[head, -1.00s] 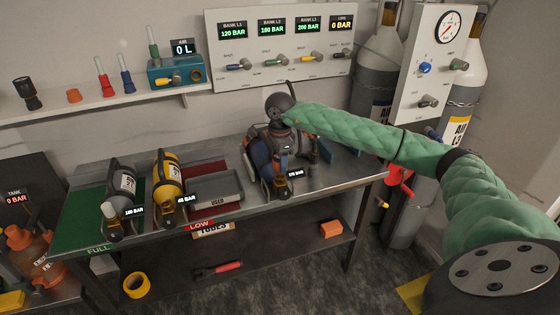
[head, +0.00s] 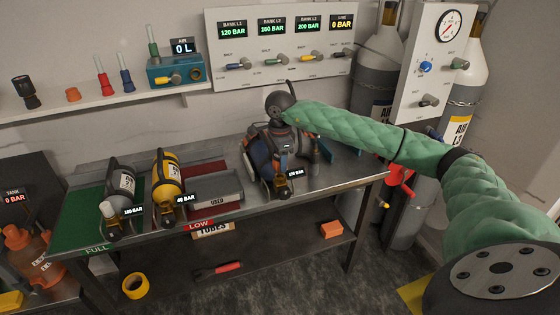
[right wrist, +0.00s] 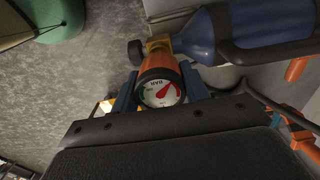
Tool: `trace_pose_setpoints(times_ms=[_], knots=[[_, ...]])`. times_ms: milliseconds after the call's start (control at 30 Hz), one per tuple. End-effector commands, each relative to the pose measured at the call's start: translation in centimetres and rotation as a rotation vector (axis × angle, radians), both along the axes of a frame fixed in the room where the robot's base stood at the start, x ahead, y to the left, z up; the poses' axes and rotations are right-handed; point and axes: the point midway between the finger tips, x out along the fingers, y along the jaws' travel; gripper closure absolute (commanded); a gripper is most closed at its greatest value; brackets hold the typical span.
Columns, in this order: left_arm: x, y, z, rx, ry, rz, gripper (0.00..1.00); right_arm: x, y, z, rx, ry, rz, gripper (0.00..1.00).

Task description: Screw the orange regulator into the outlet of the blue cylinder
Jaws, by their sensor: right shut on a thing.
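The blue cylinder (head: 263,168) lies on the bench, partly hidden behind my right gripper (head: 284,160). In the right wrist view the cylinder (right wrist: 262,26) comes in from the upper right, and its brass outlet (right wrist: 158,43) and a dark knob (right wrist: 135,53) are at its end. The orange regulator (right wrist: 158,64), with a round dial facing the camera, is held between the blue fingers of my right gripper (right wrist: 158,80). Its far end meets the brass outlet; the thread is hidden, so I cannot tell how deep it sits. My left gripper is not in view.
A yellow cylinder (head: 168,174) and a grey cylinder (head: 121,183) lie to the left on the bench. The grey USED tray (head: 216,187) is between the yellow and blue cylinders. The filling panel (head: 280,82) is on the wall behind.

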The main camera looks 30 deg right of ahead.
Motion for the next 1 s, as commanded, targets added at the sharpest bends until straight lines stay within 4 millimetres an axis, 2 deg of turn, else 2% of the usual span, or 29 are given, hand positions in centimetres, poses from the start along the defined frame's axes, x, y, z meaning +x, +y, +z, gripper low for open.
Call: trace_pose_setpoints(times_ms=[1000], knots=[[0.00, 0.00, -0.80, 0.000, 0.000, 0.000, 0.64, -0.01, -0.03, 0.02, -0.001, 0.000, 0.000, 0.87]])
